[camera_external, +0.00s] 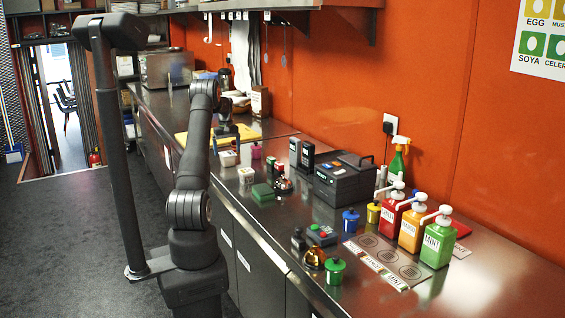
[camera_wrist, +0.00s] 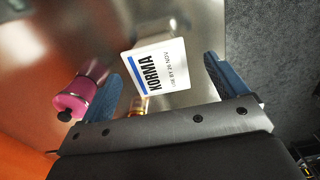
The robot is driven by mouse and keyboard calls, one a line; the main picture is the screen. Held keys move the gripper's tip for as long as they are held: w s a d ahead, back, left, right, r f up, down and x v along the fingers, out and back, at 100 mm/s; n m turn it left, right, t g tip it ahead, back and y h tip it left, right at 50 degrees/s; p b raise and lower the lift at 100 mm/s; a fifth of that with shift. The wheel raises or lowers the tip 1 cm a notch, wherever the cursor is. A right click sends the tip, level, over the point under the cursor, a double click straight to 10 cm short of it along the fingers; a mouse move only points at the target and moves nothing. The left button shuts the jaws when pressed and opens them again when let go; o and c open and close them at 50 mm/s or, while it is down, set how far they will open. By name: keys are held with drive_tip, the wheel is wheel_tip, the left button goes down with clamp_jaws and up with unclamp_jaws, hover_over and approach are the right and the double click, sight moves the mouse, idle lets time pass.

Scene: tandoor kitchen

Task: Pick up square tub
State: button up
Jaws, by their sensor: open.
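A square tub (camera_wrist: 160,66) with a white lid reading KORMA and a blue stripe lies between my two blue-grey fingers in the wrist view. My gripper (camera_wrist: 165,72) is open, and bare counter shows on both sides of the tub. In the external view my gripper (camera_external: 226,140) is over the counter, above a small white-topped tub (camera_external: 228,158), which appears to be the same one. A second pale tub (camera_external: 246,175) stands nearer the camera.
A pink jar with a dark knob (camera_wrist: 75,100) stands close beside my left-hand finger; it also shows in the external view (camera_external: 256,151). An amber item (camera_wrist: 138,104) is partly hidden by my gripper. A green block (camera_external: 263,192) and a black machine (camera_external: 342,180) stand nearer the camera.

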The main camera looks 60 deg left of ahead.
sight(227, 153)
drive_tip(key=f, duration=0.5)
drive_tip(key=shift+w+a, duration=0.2)
drive_tip(key=shift+a, duration=0.2)
drive_tip(key=c, duration=1.2)
